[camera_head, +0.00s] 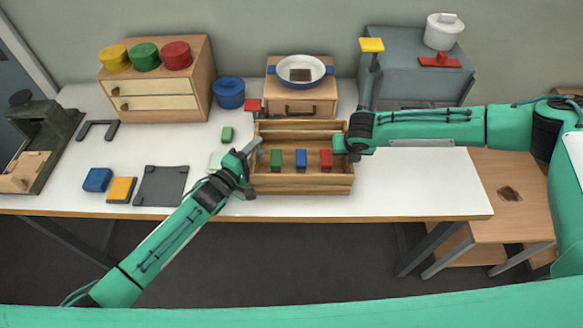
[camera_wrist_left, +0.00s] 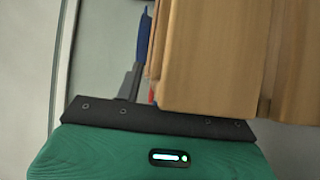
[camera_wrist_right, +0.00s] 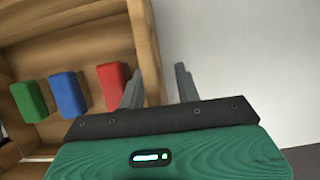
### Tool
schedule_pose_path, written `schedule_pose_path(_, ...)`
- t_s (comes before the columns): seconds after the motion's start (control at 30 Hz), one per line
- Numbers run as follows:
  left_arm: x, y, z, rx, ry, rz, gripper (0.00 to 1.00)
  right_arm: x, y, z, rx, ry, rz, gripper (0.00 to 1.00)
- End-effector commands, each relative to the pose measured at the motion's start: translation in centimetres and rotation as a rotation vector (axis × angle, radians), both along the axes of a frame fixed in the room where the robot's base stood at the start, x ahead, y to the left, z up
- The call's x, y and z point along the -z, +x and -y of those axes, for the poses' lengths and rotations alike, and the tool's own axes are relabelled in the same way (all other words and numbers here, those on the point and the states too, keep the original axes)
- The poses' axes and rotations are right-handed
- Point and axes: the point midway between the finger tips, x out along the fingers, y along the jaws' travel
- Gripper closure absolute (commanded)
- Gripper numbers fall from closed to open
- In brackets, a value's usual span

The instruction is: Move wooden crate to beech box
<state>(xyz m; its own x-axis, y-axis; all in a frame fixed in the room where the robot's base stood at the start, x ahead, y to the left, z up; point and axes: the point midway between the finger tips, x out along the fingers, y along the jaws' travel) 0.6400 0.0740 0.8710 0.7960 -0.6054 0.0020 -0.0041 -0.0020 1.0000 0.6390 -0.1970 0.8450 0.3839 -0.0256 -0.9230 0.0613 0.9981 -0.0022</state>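The wooden crate (camera_head: 315,183) stands near the front edge of the white table. Green (camera_head: 276,160), blue (camera_head: 300,160) and red (camera_head: 326,159) blocks are in it. A light wooden box (camera_head: 318,107) with a dark handle is behind it; a second wooden box (camera_head: 185,100) with drawers stands at the back left. I cannot tell which is the beech box.
A blue-rimmed pan (camera_head: 318,69) sits on the handled box. A blue pot (camera_head: 229,93) is left of it. A grey cabinet (camera_head: 425,85) stands behind my right arm. A dark grey mat (camera_head: 161,186) lies left of my left gripper. The table right of the crate (camera_head: 425,185) is clear.

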Motion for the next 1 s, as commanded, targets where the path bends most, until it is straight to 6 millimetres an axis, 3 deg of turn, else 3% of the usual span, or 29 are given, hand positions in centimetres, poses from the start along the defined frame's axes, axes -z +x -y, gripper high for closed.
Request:
schedule_pose_path(0.37, 0.6, -0.8, -0.5, 0.0, 0.004, -0.007, 0.62, 0.0, 0.0, -0.2, -0.003, 0.003, 0.0, 0.67)
schedule_pose_path(0.7, 0.2, -4.9, -3.5, 0.001, 0.002, -0.003, 0.62, 0.0, 0.0, -0.3, -0.005, 0.003, 0.0, 0.67)
schedule_pose_path(1.0, 0.0, -6.5, -4.7, 0.001, 0.0, 0.001, 0.62, -0.3, -0.1, -0.3, -0.005, 0.003, 0.001, 0.67)
